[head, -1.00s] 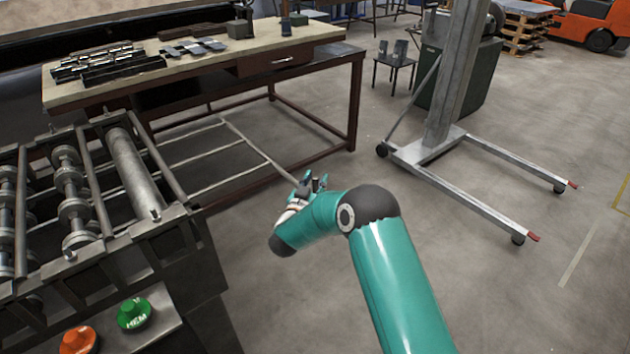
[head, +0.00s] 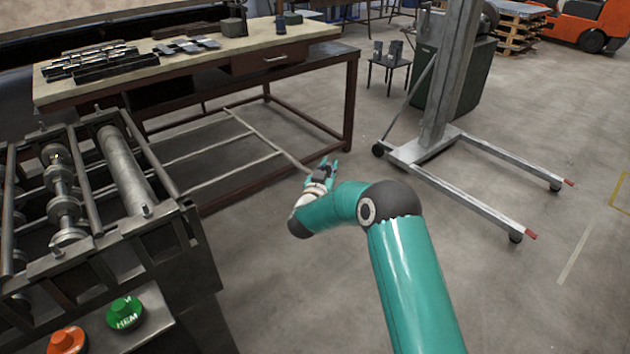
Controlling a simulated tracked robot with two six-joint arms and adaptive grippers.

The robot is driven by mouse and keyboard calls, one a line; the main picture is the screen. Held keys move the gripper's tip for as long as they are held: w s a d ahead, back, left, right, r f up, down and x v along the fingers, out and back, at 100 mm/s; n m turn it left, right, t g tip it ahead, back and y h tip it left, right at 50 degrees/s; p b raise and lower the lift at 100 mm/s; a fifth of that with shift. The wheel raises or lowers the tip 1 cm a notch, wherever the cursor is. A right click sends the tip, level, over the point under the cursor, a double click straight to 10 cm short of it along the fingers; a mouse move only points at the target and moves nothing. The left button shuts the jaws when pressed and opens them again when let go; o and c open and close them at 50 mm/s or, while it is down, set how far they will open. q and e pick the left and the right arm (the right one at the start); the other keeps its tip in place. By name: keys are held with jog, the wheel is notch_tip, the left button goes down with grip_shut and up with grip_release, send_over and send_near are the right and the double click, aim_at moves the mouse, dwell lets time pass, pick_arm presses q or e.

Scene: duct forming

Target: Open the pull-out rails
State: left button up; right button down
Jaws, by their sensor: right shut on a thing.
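The pull-out rails (head: 255,131) are a pale, thin metal frame that reaches right from the roll-forming machine (head: 165,235), low above the floor. Several thin bars run from the machine to a slanting end bar. My right gripper (head: 325,169) is at the near end of that end bar, shut on the rails. The wrist and fingers hide the exact grip point. My left gripper is not in view.
A workbench (head: 205,62) with metal parts stands behind the rails, and its legs are close to them. A lift stand (head: 430,150) with long floor legs stands at the right. The floor right of my arm is clear.

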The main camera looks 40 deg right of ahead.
jog(key=w+d+b, duration=0.1)
jog(key=d+b, duration=0.3)
jog(key=d, duration=1.2)
jog(key=shift+d+r, duration=0.3)
jog(key=shift+d, duration=0.05)
jog(key=c, duration=1.5)
grip_release()
jog(key=o, duration=0.4)
jog(key=shift+w+d+f, duration=0.1)
jog(key=shift+w+f, duration=0.05)
jog(key=shift+f, duration=0.05)
jog(key=shift+a+f, duration=0.1)
jog(key=shift+a, duration=0.1)
